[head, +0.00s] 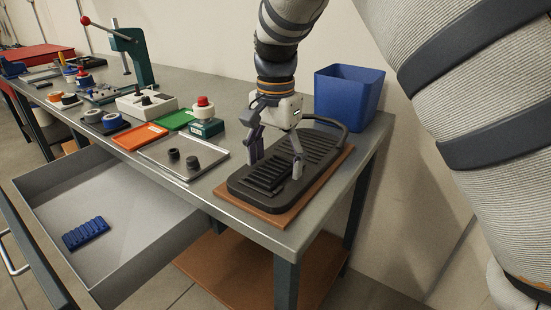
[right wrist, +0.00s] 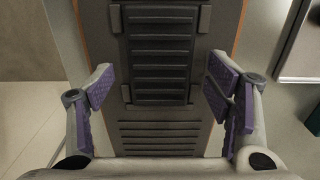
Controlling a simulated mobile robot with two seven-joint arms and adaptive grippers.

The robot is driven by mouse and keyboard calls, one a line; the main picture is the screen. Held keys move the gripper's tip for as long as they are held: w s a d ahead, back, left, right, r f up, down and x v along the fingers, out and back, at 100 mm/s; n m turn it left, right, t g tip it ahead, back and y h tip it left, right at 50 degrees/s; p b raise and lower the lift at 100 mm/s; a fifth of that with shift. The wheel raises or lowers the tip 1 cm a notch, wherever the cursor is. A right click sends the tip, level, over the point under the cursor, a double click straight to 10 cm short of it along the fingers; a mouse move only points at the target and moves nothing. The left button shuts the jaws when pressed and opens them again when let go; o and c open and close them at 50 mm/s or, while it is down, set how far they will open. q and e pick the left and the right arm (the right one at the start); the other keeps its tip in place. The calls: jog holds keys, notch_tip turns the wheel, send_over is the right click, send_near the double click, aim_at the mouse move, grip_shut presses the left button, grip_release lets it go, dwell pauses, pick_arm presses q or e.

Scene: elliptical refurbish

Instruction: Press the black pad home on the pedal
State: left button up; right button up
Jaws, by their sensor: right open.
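The dark pedal (head: 318,152) lies on a brown board (head: 285,215) at the near right end of the bench. The black ribbed pad (head: 265,178) is on the pedal's near part; it also shows in the right wrist view (right wrist: 160,55), between small raised corner tabs. I cannot tell whether it sits fully flush. My right gripper (head: 275,168) points down over the pedal, its fingers spread wide. In the right wrist view my right gripper (right wrist: 160,90) is open and empty, with a finger on each side of the pad. My left gripper is out of view.
A blue bin (head: 348,95) stands behind the pedal. A metal tray (head: 205,165) with two dark knobs lies to its left, near a red-topped stamp-like piece (head: 205,122). An open drawer (head: 130,195) below holds a blue ribbed pad (head: 85,233).

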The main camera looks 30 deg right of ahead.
notch_tip(320, 180, up, 12)
dwell(0.3)
dwell(0.3)
